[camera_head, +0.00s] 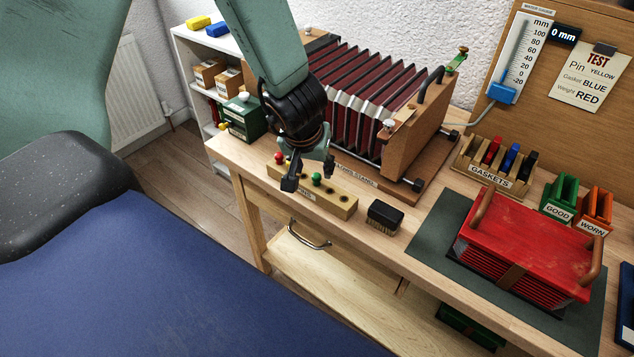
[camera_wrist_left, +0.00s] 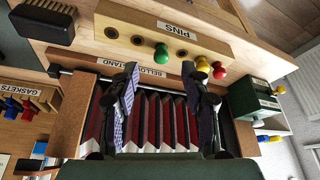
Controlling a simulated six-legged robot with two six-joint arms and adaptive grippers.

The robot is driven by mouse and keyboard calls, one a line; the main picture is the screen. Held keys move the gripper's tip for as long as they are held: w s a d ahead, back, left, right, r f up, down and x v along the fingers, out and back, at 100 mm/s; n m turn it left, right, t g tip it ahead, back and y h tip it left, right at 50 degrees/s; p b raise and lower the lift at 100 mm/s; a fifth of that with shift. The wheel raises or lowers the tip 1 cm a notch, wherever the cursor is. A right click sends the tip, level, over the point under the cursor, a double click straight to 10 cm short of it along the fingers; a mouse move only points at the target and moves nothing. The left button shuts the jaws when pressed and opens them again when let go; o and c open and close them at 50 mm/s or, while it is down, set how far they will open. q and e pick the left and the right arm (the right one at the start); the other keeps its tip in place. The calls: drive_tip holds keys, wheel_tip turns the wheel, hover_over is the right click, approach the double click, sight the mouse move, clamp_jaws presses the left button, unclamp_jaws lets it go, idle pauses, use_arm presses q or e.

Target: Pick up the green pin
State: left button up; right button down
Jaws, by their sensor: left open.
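The green pin (camera_head: 317,178) stands in the wooden pin block (camera_head: 345,206) at the front of the bench. In the left wrist view the green pin (camera_wrist_left: 162,52) shows just beyond the gap between my fingertips. A red pin (camera_head: 280,158) stands near the block's left end, with a yellow pin (camera_wrist_left: 202,64) beside it in the wrist view. My left gripper (camera_head: 309,174) is open and empty above the block, its fingers spread around the line to the green pin. I see no contact with it. My right gripper is not in view.
A bellows stand (camera_head: 360,165) with dark red bellows is close behind the pin block. A brush (camera_head: 384,217) lies to its right. Further right are the gaskets rack (camera_head: 466,165) and a red bellows unit (camera_head: 525,240) on a dark mat. A green box (camera_head: 243,118) stands left.

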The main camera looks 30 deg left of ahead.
sight(317, 175)
use_arm(q)
drive_tip(key=x, duration=0.2)
drive_tip(key=b+x, duration=0.1)
drive_tip(key=x, duration=0.2)
drive_tip(key=shift+w+a+r+b, duration=0.2)
drive_tip(key=shift+w+b, duration=0.1)
drive_tip(key=shift+w+a+f, duration=0.15)
drive_tip(key=shift+w+f, duration=0.05)
drive_tip(key=shift+f, duration=0.3)
drive_tip(key=shift+c, duration=0.9)
drive_tip(key=shift+r, duration=0.1)
drive_tip(key=c, duration=0.8)
